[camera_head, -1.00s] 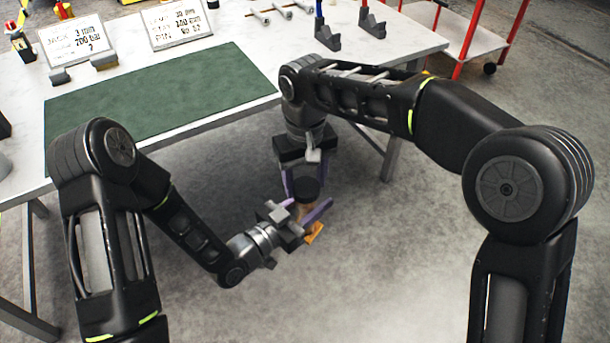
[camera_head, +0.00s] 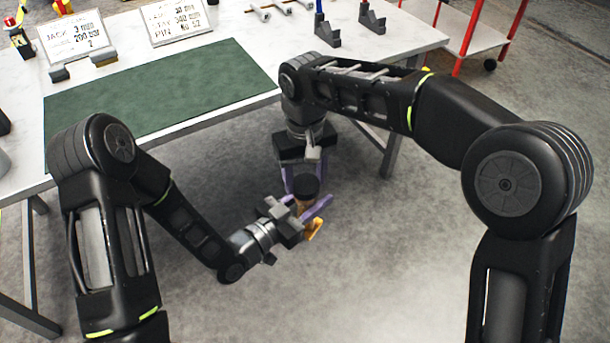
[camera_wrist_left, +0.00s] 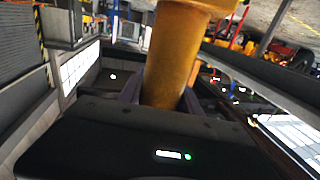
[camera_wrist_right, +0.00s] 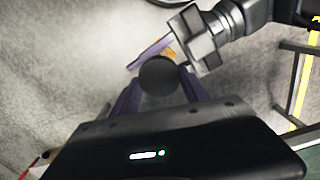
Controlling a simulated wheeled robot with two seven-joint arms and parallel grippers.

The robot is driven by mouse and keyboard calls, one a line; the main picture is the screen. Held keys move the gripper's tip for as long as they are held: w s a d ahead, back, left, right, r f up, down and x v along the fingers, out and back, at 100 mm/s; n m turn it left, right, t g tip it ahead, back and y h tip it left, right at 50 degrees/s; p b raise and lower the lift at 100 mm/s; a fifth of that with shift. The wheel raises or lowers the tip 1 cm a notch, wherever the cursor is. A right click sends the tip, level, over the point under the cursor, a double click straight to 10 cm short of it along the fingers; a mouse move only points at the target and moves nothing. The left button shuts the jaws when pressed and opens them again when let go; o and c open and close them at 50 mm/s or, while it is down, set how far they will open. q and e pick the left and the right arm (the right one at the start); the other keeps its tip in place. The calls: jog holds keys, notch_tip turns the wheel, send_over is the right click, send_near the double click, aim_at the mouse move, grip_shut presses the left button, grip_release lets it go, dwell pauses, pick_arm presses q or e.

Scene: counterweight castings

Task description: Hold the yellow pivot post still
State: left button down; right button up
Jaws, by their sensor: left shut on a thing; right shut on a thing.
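The yellow pivot post (camera_head: 314,230) is held in front of the table, above the floor, mostly hidden by my grippers in the head view. In the left wrist view the post (camera_wrist_left: 176,62) is a thick yellow cylinder, with my left gripper's fingers on both sides of it. My left gripper (camera_head: 309,208) is shut on the post from the left. My right gripper (camera_head: 304,184) is shut around its dark round top (camera_head: 306,186) from the table side. In the right wrist view the dark top (camera_wrist_right: 158,75) sits between the purple fingers.
The table (camera_head: 235,30) stands behind my grippers, with a green mat (camera_head: 150,95), two sign cards (camera_head: 75,35) and grey stands (camera_head: 327,36). A red-framed cart (camera_head: 470,40) is at the back right. The floor to the right of the grippers is clear.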

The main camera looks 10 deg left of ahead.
jog(key=shift+f, duration=0.45)
